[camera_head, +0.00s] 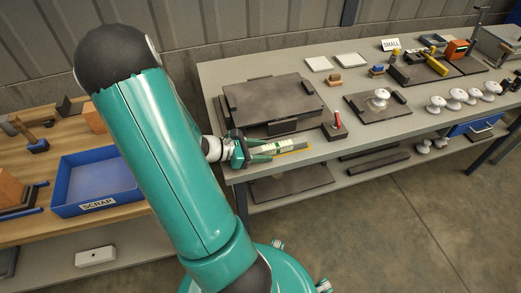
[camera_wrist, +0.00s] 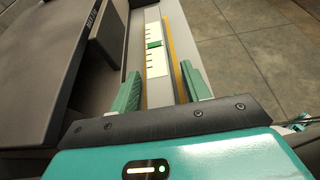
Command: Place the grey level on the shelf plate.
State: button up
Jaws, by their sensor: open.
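The grey level (camera_head: 289,145) lies near the front edge of the grey bench, in front of a large dark plate. In the wrist view the level (camera_wrist: 155,62) shows a pale marked face and a green patch. My gripper (camera_head: 264,150) is at the level's left end. In the wrist view its two green fingers (camera_wrist: 163,84) are spread, one on each side of the level, and not closed on it. A dark flat plate (camera_head: 290,184), seemingly the shelf plate, lies on the lower shelf under the bench.
A raised dark plate (camera_head: 268,99) with end blocks stands behind the level. A block with a red-handled tool (camera_head: 336,126) is right of it. White insulators (camera_head: 455,99) stand farther right. A blue scrap bin (camera_head: 97,181) is on the left wooden bench. The floor in front is clear.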

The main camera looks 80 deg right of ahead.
jog(key=v, duration=1.4)
jog(key=shift+d, duration=0.2)
jog(key=w+a+r+m+t+y, duration=0.1)
jog(key=w+a+r+t, duration=0.2)
jog(key=a, duration=0.5)
jog(key=w+a+r+m+t+y, duration=0.2)
jog(key=w+a+r+t, duration=0.2)
jog(key=a, duration=0.5)
jog(key=w+a+r+m+t+y, duration=0.1)
jog(key=w+a+r+t, duration=0.3)
jog(key=a, duration=0.5)
notch_tip(320, 180, up, 2)
jog(key=m+t, duration=0.1)
jog(key=t, duration=0.1)
jog(key=shift+t+y, duration=0.3)
jog(key=shift+y, duration=0.1)
jog(key=shift+o, duration=0.4)
jog(key=a+r+m+t+y, duration=0.1)
jog(key=a+r+t+y, duration=0.1)
jog(key=a+r, duration=0.3)
jog(key=a+t, duration=0.1)
jog(key=a, duration=0.2)
jog(key=shift+s+t, duration=0.3)
jog(key=shift+s, duration=0.1)
jog(key=shift+r, duration=0.15)
